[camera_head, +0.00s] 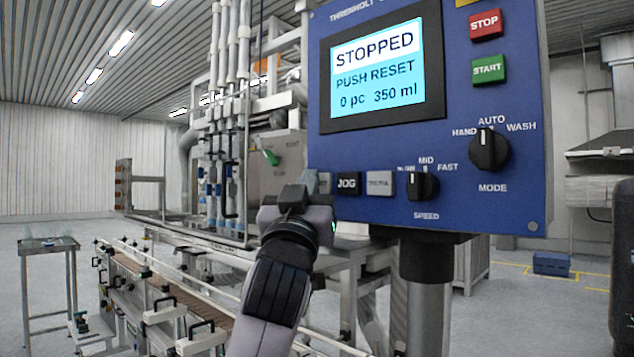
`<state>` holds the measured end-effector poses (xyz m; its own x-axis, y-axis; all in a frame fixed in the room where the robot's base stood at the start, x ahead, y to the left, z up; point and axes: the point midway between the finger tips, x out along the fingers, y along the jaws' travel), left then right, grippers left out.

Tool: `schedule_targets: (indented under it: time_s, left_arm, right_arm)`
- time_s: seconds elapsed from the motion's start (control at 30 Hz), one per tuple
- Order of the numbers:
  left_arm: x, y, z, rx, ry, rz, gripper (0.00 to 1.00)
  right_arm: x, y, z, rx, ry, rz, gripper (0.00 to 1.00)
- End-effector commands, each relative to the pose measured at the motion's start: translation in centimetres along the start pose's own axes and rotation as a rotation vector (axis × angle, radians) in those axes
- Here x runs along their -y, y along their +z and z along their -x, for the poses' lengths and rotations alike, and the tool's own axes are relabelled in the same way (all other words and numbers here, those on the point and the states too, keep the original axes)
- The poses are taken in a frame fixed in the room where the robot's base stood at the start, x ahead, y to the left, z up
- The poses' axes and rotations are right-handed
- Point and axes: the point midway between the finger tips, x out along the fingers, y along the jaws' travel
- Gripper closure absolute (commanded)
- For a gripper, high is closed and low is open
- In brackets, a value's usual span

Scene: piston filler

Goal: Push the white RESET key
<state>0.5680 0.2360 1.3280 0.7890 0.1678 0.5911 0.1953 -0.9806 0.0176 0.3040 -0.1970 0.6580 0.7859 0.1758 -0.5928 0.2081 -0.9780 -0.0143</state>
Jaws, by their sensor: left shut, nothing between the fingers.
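The blue control panel (460,95) fills the upper right. Its screen (382,68) reads STOPPED, PUSH RESET, 0 pc, 350 ml. Along the lower left edge is a row of keys. My right gripper is not in view.
A grey key (380,183) sits right of JOG, then the SPEED knob (422,186) and MODE knob (488,149). The red STOP key (486,25) and green START key (489,69) are higher up. A conveyor (165,293) and filling machine stand behind at left.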

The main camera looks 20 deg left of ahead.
Motion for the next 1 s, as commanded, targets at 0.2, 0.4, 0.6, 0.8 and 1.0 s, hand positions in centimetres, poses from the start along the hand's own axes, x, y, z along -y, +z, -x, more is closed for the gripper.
schedule_targets:
  time_s: [0.2, 0.4, 0.6, 0.8, 1.0]
  left_arm:
    - [-0.3, 0.8, 0.0, 0.017, 0.004, -0.007, 1.0]
    - [-0.4, 0.9, 0.0, 0.019, 0.005, -0.007, 1.0]
    - [-0.3, 0.9, 0.1, 0.02, 0.006, -0.007, 1.0]
    - [0.0, 0.9, 0.8, 0.02, 0.007, -0.008, 1.0]
    - [0.3, 0.8, 1.3, 0.022, 0.006, -0.009, 1.0]
  right_arm:
    - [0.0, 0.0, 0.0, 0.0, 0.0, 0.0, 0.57]
    - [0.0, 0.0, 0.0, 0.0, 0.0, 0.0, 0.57]
    - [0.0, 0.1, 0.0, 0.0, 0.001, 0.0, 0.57]
    - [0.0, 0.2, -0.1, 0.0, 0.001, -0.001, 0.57]
    - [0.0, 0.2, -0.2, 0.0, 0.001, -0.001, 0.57]
